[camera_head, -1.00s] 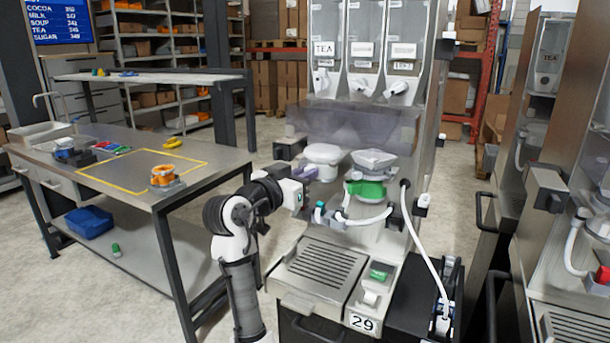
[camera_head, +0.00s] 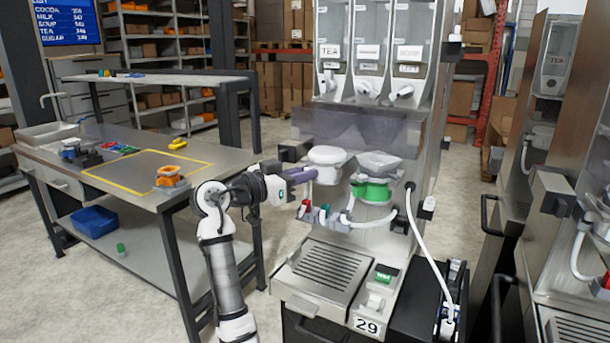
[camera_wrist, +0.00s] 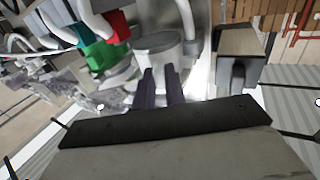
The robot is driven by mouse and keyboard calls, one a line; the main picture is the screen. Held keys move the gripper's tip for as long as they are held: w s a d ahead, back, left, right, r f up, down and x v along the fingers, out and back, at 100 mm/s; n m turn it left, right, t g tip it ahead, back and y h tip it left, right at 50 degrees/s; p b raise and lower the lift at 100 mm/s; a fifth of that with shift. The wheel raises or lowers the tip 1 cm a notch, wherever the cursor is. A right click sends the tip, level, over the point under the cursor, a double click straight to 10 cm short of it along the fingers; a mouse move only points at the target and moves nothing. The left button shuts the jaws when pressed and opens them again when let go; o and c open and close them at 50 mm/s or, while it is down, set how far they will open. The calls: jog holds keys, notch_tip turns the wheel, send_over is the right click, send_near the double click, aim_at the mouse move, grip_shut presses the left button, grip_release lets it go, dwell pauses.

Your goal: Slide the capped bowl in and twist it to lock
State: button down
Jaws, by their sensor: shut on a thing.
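The capped bowl (camera_head: 327,156), white with a rounded top, is at the left of the dispenser front, under the tinted canisters' shield. My gripper (camera_head: 303,175) reaches it from the left, with its purple fingers shut on the bowl's side. In the wrist view the pale bowl (camera_wrist: 158,44) sits at the tips of the two purple fingers (camera_wrist: 160,86). A second bowl unit with a green collar (camera_head: 372,192) and a grey funnel top (camera_head: 379,164) is mounted to its right. The seat behind the held bowl is hidden, so I cannot tell if it is locked.
A red part (camera_head: 305,207) and a hose (camera_head: 350,218) are just below the bowl. A dark box (camera_head: 292,151) juts out to its left. A drip tray (camera_head: 320,270) lies below. The steel table (camera_head: 130,190) stands left, holding an orange-topped part (camera_head: 169,176).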

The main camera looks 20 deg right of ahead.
jog(key=shift+w+g, duration=0.1)
jog(key=shift+g, duration=0.2)
jog(key=shift+w+a+m+g, duration=0.1)
jog(key=shift+w+m+g, duration=0.15)
jog(key=shift+m+g, duration=0.4)
jog(key=c, duration=1.4)
grip_release()
jog(key=shift+a, duration=0.1)
jog(key=shift+s+a+b, duration=0.25)
jog(key=shift+a, duration=1.7)
jog(key=shift+s+a+b, duration=0.2)
jog(key=shift+a, duration=1.7)
